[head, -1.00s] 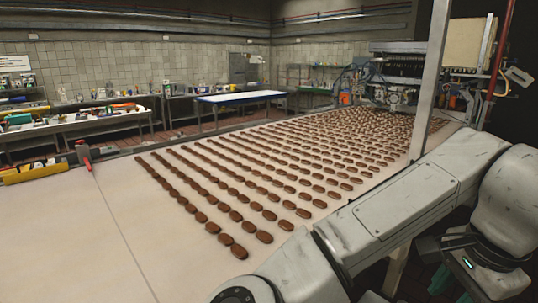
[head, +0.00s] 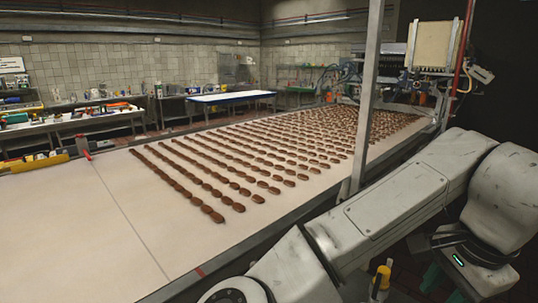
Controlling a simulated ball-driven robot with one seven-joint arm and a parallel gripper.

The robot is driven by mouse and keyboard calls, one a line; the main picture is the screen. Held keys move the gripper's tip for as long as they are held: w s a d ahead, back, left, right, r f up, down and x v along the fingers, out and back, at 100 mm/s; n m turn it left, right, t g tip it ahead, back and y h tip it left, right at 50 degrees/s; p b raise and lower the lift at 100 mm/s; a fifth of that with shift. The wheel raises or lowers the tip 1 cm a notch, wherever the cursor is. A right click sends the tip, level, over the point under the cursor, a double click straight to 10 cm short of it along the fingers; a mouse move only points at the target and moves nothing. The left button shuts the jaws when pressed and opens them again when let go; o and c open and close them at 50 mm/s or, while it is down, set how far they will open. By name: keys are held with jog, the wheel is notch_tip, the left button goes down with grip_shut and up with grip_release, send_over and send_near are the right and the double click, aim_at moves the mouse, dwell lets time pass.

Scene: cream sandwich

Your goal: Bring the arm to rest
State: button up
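My arm reaches in from the right side of the head view as large pale grey, scuffed links. It passes in front of the near right edge of the conveyor table (head: 110,215) and leaves the picture at the bottom. My gripper is outside the view, so its fingers and anything in them are hidden. Rows of brown oval biscuits (head: 255,155) lie on the pale belt, running back toward the machine (head: 405,70). No biscuit is seen touching my arm.
A metal post (head: 368,95) stands at the conveyor's right edge, close behind my arm. A yellow-capped item (head: 382,278) shows below the arm. A side bench (head: 75,123) with tools and a white-topped table (head: 232,97) stand at the back. The belt's near left part is bare.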

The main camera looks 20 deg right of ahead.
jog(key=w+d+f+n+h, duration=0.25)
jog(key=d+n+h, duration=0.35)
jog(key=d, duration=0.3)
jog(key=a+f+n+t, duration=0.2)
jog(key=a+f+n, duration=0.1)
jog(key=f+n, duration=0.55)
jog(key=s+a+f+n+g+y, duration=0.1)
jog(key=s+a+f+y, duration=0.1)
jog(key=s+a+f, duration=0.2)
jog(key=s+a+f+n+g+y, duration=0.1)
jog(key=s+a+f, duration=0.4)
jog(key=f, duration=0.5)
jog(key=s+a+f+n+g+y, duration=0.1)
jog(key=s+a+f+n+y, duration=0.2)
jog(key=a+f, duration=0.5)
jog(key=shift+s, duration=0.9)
